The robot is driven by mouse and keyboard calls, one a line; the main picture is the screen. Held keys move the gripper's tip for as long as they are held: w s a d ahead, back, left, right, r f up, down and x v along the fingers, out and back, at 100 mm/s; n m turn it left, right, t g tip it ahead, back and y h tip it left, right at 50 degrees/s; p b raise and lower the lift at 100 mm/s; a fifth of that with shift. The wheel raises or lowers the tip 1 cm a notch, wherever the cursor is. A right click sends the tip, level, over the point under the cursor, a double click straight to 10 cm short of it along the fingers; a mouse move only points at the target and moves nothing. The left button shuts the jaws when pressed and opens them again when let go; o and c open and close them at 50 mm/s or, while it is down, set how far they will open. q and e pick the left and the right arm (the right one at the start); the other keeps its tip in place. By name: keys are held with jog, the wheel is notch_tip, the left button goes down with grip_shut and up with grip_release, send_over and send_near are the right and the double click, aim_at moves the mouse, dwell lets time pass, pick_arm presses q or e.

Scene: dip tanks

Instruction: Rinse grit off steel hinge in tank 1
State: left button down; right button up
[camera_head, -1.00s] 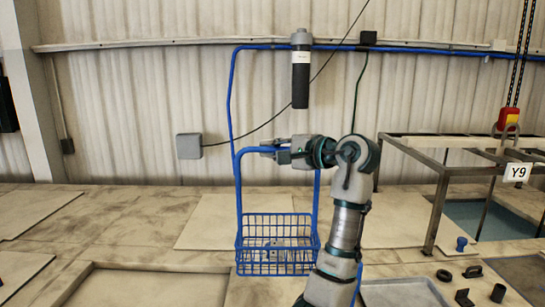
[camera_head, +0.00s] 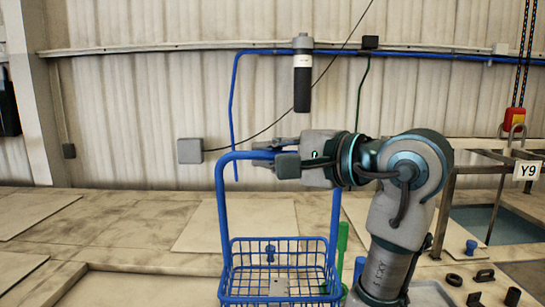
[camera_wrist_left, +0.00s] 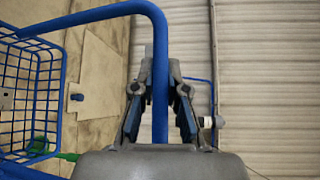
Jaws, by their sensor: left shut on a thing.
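My left gripper (camera_head: 268,155) is shut on the top bar of the handle of a blue wire basket (camera_head: 232,268). In the left wrist view the fingers (camera_wrist_left: 160,85) close around the blue bar, and the basket (camera_wrist_left: 50,95) is at the left. A small grey metal piece with holes (camera_head: 279,287) shows in the basket; it may be the steel hinge, but the mesh partly covers it. A tank with blue-green water (camera_head: 500,226) stands at the right under a metal frame. No tank 1 label is legible. My right gripper is out of view.
A sign marked Y9 (camera_head: 527,171) hangs on the metal frame (camera_head: 445,210). Small dark parts (camera_head: 484,276) lie at the lower right. A dark cylinder (camera_head: 302,88) hangs above the handle.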

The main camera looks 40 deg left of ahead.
pick_arm(q)
jog(key=s+d+b, duration=0.1)
jog(key=s+d, duration=0.5)
jog(key=s, duration=0.1)
jog(key=shift+s+d, duration=0.2)
jog(key=shift+d, duration=0.05)
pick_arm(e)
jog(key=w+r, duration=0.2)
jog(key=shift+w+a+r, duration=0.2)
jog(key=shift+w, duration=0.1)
